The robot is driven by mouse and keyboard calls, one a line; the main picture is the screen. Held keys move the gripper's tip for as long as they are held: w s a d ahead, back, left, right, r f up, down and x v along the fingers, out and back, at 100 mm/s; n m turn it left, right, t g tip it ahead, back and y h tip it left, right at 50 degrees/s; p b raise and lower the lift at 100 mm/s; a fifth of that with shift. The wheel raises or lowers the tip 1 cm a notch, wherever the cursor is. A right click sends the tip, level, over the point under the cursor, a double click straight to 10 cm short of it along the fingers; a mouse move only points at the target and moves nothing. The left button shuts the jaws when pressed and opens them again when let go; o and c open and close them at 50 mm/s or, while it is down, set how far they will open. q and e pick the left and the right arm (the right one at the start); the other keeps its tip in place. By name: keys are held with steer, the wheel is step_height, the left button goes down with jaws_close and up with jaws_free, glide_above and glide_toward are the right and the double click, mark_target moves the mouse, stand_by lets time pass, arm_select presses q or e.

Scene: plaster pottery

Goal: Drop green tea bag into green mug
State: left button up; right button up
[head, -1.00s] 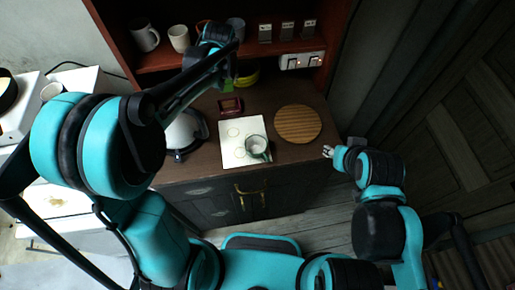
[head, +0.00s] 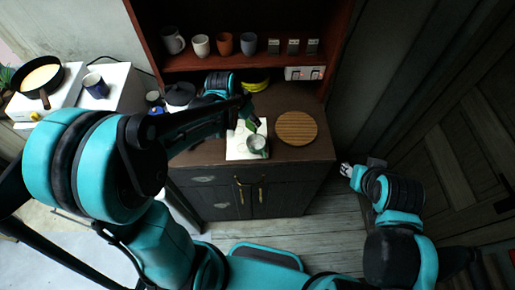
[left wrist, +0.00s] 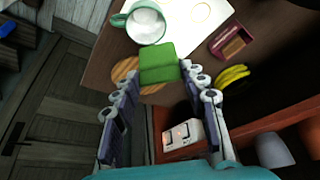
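The green mug (head: 258,145) stands upright on a white board (head: 236,151) on the wooden counter. In the left wrist view the mug (left wrist: 146,24) shows its pale inside and its handle at left. My left gripper (head: 248,123) is over the board, just behind the mug. It is shut on the green tea bag (left wrist: 158,64), held between its fingertips. In the left wrist view the bag appears close beside the mug's rim; its exact height above it is unclear. My right gripper (head: 345,170) is empty, right of the counter, its fingers apart.
A round wooden board (head: 296,128) lies right of the white board. A dark kettle (head: 180,94) is at the back left. Yellow bananas (left wrist: 232,76) and a small red box (left wrist: 231,42) are near my left gripper. A shelf with several cups (head: 225,44) stands behind.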

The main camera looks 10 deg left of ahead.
mark_target(250, 124)
arm_select(q)
step_height(250, 124, down, 4)
steer(key=shift+r+b, duration=0.2)
steer(key=shift+b, duration=0.8)
steer(key=o, duration=0.7)
steer(key=shift+r, duration=0.1)
steer(key=v, duration=1.2)
